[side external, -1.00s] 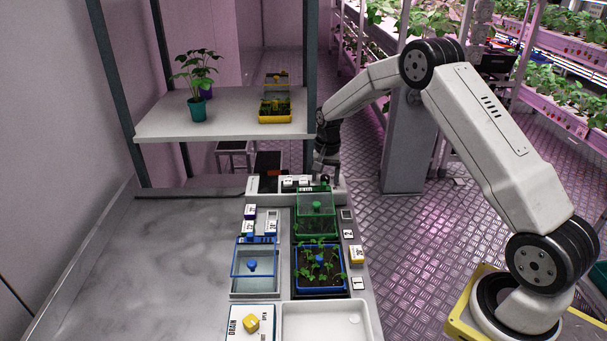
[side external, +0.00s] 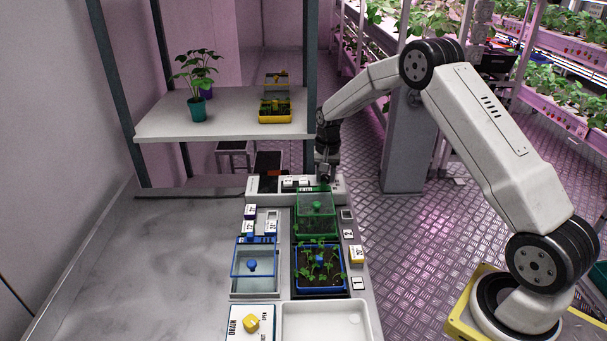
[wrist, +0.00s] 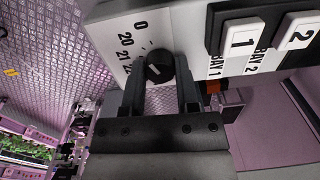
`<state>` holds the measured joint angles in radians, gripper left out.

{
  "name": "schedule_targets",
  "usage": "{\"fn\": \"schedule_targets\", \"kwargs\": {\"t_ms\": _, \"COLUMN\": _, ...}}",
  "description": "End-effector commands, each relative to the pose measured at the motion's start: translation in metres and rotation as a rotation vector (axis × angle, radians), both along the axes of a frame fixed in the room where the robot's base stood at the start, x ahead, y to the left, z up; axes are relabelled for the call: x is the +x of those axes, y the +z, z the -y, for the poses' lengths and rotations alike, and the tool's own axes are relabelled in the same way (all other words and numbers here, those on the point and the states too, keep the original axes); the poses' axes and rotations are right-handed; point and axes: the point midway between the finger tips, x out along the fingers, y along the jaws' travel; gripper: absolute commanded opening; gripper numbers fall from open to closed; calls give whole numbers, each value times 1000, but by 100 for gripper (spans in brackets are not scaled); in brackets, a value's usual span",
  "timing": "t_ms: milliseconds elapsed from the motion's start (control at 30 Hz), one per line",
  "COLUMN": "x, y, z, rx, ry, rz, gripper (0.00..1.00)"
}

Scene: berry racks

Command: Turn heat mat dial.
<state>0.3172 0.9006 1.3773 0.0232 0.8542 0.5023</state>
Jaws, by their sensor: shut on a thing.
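The heat mat dial (wrist: 159,66) is a round black knob on a white control panel (wrist: 185,32). Printed numbers, among them 0, 20 and 21, curve around its left side in the wrist view. A pale pointer line shows on its face, but I cannot tell which number it marks. My gripper (wrist: 158,74) has one dark finger on each side of the dial and is shut on it. In the side view my gripper (side external: 327,177) reaches down to the right part of the panel (side external: 256,186) and hides the dial.
A green clear-lidded tray (side external: 316,228) stands just in front of the panel. A shelf (side external: 160,124) with plants is at the back left. The bench on the left is bare.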

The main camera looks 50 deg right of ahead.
Motion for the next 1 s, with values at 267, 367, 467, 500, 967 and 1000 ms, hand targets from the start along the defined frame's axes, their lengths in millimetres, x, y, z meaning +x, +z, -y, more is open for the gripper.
{"fn": "schedule_targets", "kwargs": {"t_ms": 267, "x": 0, "y": 0, "z": 0, "rx": 0, "ry": 191, "rz": 0, "gripper": 0}}
{"fn": "schedule_targets", "kwargs": {"t_ms": 367, "x": 0, "y": 0, "z": 0, "rx": 0, "ry": 252, "rz": 0, "gripper": 0}}
{"fn": "schedule_targets", "kwargs": {"t_ms": 467, "x": 0, "y": 0, "z": 0, "rx": 1, "ry": 302, "rz": 1, "gripper": 0}}
{"fn": "schedule_targets", "kwargs": {"t_ms": 500, "x": 0, "y": 0, "z": 0, "rx": 0, "ry": 317, "rz": 1, "gripper": 0}}
{"fn": "schedule_targets", "kwargs": {"t_ms": 967, "x": 0, "y": 0, "z": 0, "rx": 0, "ry": 363, "rz": 2, "gripper": 0}}
{"fn": "schedule_targets", "kwargs": {"t_ms": 1000, "x": 0, "y": 0, "z": 0, "rx": 0, "ry": 363, "rz": 2, "gripper": 0}}
